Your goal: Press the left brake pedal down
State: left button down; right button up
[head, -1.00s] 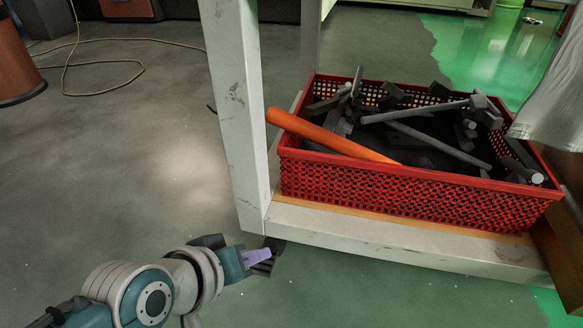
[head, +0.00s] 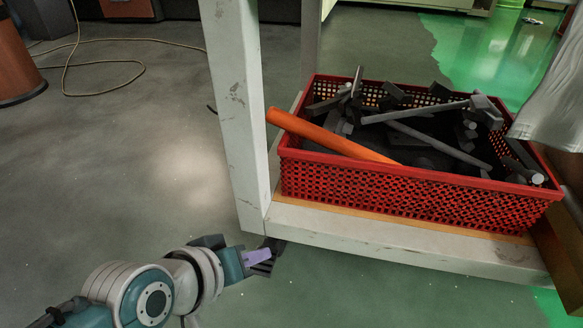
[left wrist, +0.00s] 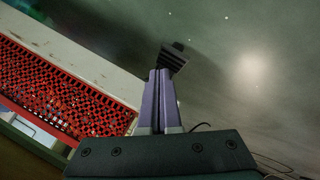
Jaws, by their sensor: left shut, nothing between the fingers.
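The left brake pedal (head: 266,268) is a small dark ribbed piece at the foot of the cart's near left leg. It also shows in the left wrist view (left wrist: 173,60), just past my fingertips. My left gripper (head: 268,256) is shut and empty, its purple fingers together. Its tips are at the pedal and overlap it in the head view. In the left wrist view the fingertips (left wrist: 160,72) meet the pedal's near edge; whether they touch it I cannot tell. Part of the pedal is hidden by the fingers and the cart frame. My right gripper is not in view.
The pale cart leg (head: 235,110) and lower rail (head: 400,248) stand close by my left gripper. A red crate (head: 400,195) of tools, with an orange handle (head: 330,137) sticking out, rests on the lower shelf. A yellow cable (head: 105,63) lies farther back.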

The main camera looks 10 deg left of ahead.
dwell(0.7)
pick_arm(q)
jog(key=shift+f+b, duration=0.35)
jog(key=shift+f, duration=0.15)
jog(key=shift+f, duration=0.6)
dwell(0.5)
jog(key=shift+d, duration=0.1)
jog(key=shift+a+r+p, duration=0.2)
jog(key=shift+r+p, duration=0.9)
jog(key=shift+r, duration=0.05)
